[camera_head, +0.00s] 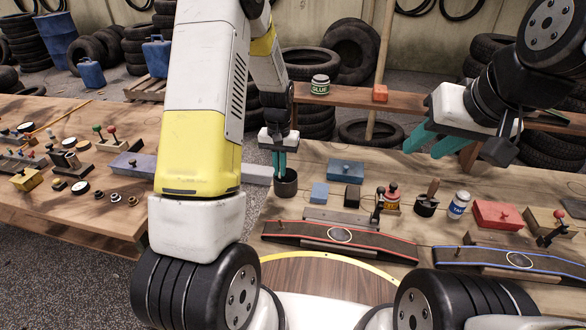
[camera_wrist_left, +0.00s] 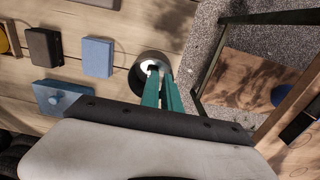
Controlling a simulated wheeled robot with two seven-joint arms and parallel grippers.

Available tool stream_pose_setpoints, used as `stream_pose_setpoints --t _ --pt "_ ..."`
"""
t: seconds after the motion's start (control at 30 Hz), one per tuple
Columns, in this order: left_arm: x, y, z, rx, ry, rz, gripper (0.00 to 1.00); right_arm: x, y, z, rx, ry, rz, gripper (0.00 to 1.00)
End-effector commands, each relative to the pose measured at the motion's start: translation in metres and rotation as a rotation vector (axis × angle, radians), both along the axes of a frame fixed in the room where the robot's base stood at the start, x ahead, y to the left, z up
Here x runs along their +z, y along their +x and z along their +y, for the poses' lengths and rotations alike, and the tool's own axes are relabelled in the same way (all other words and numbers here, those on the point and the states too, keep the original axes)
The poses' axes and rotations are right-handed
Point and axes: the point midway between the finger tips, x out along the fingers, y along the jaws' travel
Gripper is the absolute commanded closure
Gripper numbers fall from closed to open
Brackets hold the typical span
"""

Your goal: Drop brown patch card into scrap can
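A small black round can (camera_head: 286,187), which looks like the scrap can, stands at the left end of the right-hand bench. My left gripper (camera_head: 279,172) points straight down over it, fingertips at its mouth. In the left wrist view the teal fingers (camera_wrist_left: 160,75) reach over the dark can (camera_wrist_left: 139,80), close together, with a pale patch at their tips. I cannot tell whether they hold anything. A dark block (camera_head: 352,196), perhaps brown, lies right of the can; I cannot tell if it is the patch card. My right gripper (camera_head: 430,145) is open and empty above the bench.
A small blue block (camera_head: 319,193) and a flat blue box (camera_head: 346,170) lie near the can. Two curved track boards (camera_head: 340,236) (camera_head: 510,260) fill the front. A blue-labelled jar (camera_head: 458,205) and red box (camera_head: 497,215) stand right. A gap separates the left bench (camera_head: 110,205).

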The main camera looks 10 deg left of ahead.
Motion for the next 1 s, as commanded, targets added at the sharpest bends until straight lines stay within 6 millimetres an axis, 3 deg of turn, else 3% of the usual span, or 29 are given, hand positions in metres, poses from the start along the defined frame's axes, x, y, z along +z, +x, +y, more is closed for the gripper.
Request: stream_pose_setpoints --t 0.03,0.1,0.13,0.47,0.8,1.0 --pt "0.000 0.000 0.000 0.000 0.000 0.000 0.84 0.000 0.000 0.000 0.000 0.000 0.000 0.64" --pt "0.000 0.000 0.000 0.000 0.000 0.000 0.71 0.000 0.000 0.000 0.000 0.000 0.000 0.64" --pt "0.000 0.000 0.000 0.000 0.000 0.000 0.69 0.000 0.000 0.000 0.000 0.000 0.000 0.64" --pt "0.003 0.000 0.000 0.000 0.000 -0.001 0.69 0.000 0.000 0.000 0.000 0.000 0.000 0.64" --pt "0.056 0.001 0.000 -0.001 0.000 -0.004 0.69 0.000 0.000 0.000 0.000 0.000 0.000 0.64" --pt "0.076 0.000 0.000 0.000 0.000 -0.001 0.69 0.000 0.000 0.000 0.000 0.000 0.000 0.64"
